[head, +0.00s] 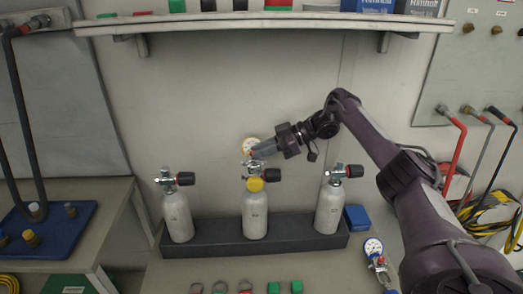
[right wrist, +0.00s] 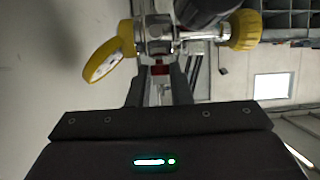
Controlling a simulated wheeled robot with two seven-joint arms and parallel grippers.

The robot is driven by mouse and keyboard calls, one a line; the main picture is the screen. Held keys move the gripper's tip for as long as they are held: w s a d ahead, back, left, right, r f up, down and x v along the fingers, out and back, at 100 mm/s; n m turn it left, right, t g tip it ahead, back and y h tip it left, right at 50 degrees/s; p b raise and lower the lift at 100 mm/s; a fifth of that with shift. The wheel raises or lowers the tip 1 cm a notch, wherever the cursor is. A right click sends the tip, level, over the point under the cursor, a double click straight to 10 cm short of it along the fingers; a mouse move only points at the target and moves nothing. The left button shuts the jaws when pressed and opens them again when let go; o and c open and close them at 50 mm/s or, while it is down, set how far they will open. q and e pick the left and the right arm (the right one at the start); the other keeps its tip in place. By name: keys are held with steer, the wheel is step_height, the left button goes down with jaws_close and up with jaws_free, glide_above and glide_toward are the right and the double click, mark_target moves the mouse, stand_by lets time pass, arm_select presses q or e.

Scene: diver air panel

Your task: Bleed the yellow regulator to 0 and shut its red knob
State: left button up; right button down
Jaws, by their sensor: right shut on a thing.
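The middle grey cylinder (head: 255,215) stands upright in the dark rack and carries the yellow regulator (head: 254,184). Its gauge (head: 250,144) faces the head camera, but its reading is too small to tell. In the right wrist view the yellow gauge rim (right wrist: 103,63) is edge-on and a yellow cap (right wrist: 245,30) is at right. My right gripper (head: 256,153) reaches in from the right, just above the regulator. In the wrist view its fingers are shut on the small red knob (right wrist: 159,69), which is partly hidden between them. My left gripper is not in view.
Two more cylinders, left (head: 177,217) and right (head: 328,209), stand in the rack (head: 205,248). A black valve handwheel (head: 272,174) sticks out beside the regulator. A shelf (head: 260,22) runs above. Another gauge with hose (head: 374,248) lies on the right.

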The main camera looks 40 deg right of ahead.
steer(key=shift+r, duration=0.1)
steer(key=c, duration=1.3)
jaws_free()
steer(key=v, duration=0.7)
steer(key=shift+s+d, duration=0.2)
steer(key=shift+d, duration=0.1)
steer(key=shift+r, duration=0.15)
